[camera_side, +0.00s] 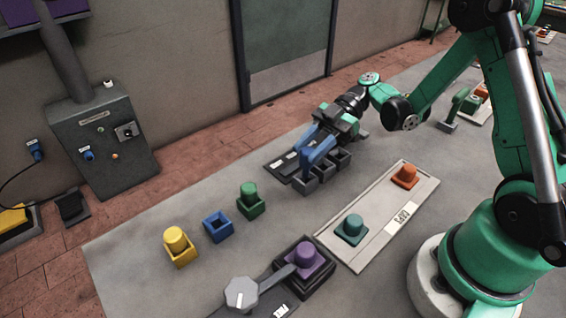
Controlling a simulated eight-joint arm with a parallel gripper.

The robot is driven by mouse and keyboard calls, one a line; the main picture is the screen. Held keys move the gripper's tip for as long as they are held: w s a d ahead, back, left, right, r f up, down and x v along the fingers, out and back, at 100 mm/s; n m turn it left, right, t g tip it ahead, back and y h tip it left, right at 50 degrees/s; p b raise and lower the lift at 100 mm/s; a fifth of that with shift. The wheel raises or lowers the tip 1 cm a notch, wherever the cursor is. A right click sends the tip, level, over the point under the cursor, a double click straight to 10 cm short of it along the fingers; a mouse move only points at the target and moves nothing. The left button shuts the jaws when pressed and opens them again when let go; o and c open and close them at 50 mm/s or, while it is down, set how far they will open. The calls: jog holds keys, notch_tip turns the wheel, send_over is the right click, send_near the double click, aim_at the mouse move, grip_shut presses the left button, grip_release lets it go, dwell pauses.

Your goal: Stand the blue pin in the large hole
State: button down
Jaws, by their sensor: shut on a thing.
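The blue pin (318,151) is in my gripper (324,142), just above and behind a row of grey square sockets (326,171) at the middle of the side view. My gripper is shut on the pin. The pin looks tilted, and its lower end overlaps the left socket in the picture; I cannot tell whether it is inside or above it. I cannot tell from this view which socket is the large hole. An empty blue holder (217,227) stands at the left.
A yellow pin (175,238) and a green pin (249,192) stand in holders on either side of the blue holder. A lever press (243,292) with a purple cap (306,255) is at the front. A pale tray (376,232) holds teal and orange caps. Grey table lies between them.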

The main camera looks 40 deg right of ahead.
jog(key=shift+f, duration=1.45)
dwell(1.1)
jog(key=shift+c, duration=2.2)
grip_release()
notch_tip(320, 180, up, 20)
